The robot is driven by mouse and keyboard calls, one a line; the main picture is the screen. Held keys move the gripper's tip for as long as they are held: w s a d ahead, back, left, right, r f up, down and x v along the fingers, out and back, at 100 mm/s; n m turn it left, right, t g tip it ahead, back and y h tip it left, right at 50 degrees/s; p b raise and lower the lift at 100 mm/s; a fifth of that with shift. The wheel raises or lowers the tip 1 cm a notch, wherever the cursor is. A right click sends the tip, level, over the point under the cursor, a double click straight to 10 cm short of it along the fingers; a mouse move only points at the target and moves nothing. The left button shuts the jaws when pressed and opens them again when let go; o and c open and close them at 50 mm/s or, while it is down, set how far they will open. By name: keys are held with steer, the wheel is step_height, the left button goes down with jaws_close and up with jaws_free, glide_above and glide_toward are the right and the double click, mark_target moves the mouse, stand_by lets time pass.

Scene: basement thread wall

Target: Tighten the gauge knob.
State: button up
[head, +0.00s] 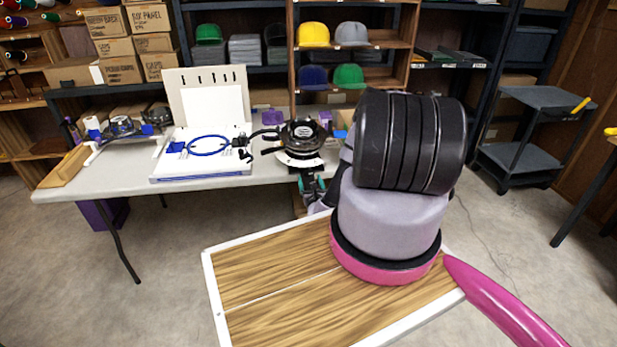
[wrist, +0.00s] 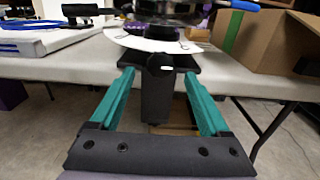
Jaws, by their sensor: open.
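A black round device with a curved white plate stands at the front edge of the table; this cap gauge (head: 302,142) also shows at the top of the wrist view (wrist: 150,42). A small dark knob (wrist: 160,62) with a pale mark sits at the front, just below the white plate. My gripper (wrist: 158,76) is open, its teal fingers to the left and right of the knob and a black post below it. I cannot tell whether either finger touches. In the head view my gripper (head: 311,186) is partly hidden by my arm, and the knob cannot be made out.
The pale table (head: 100,184) carries a white hoop board with a blue ring (head: 208,145) left of the gauge. A cardboard box (wrist: 268,42) stands to the right in the wrist view. Shelves with caps (head: 314,34) stand behind, and a grey cart (head: 540,130) stands at right.

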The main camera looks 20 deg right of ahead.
mark_target(309, 174)
steer(key=shift+x, duration=1.85)
jaws_close()
